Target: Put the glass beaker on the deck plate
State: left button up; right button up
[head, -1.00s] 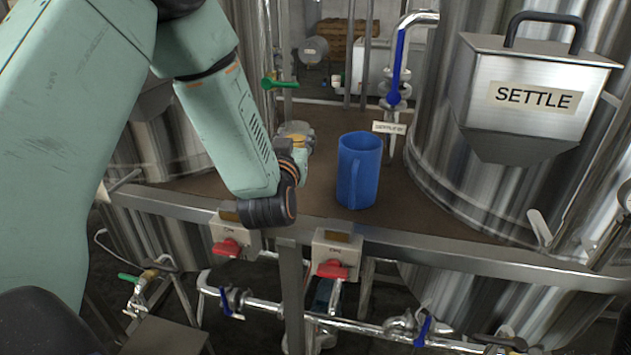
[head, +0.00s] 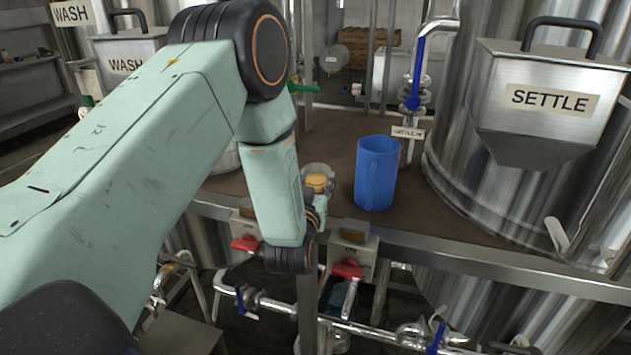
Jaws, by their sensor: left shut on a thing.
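The deck plate (head: 338,148) is a brown surface between the steel tanks, with a metal rail along its front. My left arm comes in from the left, and its gripper (head: 319,196) is over the front part of the deck, partly hidden behind my wrist. It is shut on the glass beaker (head: 318,170), a clear vessel with something yellow-orange showing at it. The beaker is left of the blue jug and apart from it. I cannot tell whether its base touches the deck. My right gripper is not in view.
A blue jug (head: 376,175) stands upright on the deck, close to the right of my gripper. The SETTLE tank (head: 480,185) bounds the deck at right. Red-handled valve boxes (head: 352,252) hang below the front rail (head: 440,250). Bare deck lies behind the beaker.

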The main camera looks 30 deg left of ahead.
pick_arm(q)
jog(key=shift+w+a+f, duration=0.15)
jog(key=shift+f, duration=0.05)
jog(key=o, duration=1.1)
jog(key=shift+w+a+f, duration=0.1)
jog(key=shift+w+f, duration=0.05)
jog(key=shift+f, duration=0.05)
jog(key=shift+c, duration=0.2)
jog(key=shift+o, duration=1.4)
jog(key=shift+s+d+r, duration=0.25)
jog(key=shift+s, duration=0.05)
jog(key=shift+w+a, duration=0.2)
jog(key=shift+s+d+f, duration=0.15)
jog(key=shift+s+f, duration=0.05)
jog(key=shift+s, duration=0.05)
jog(key=b+v, duration=0.1)
jog(key=v, duration=1)
jog(key=shift+s+r, duration=0.25)
jog(key=shift+s, duration=0.1)
jog(key=shift+w+d+f, duration=0.1)
jog(key=shift+w, duration=0.05)
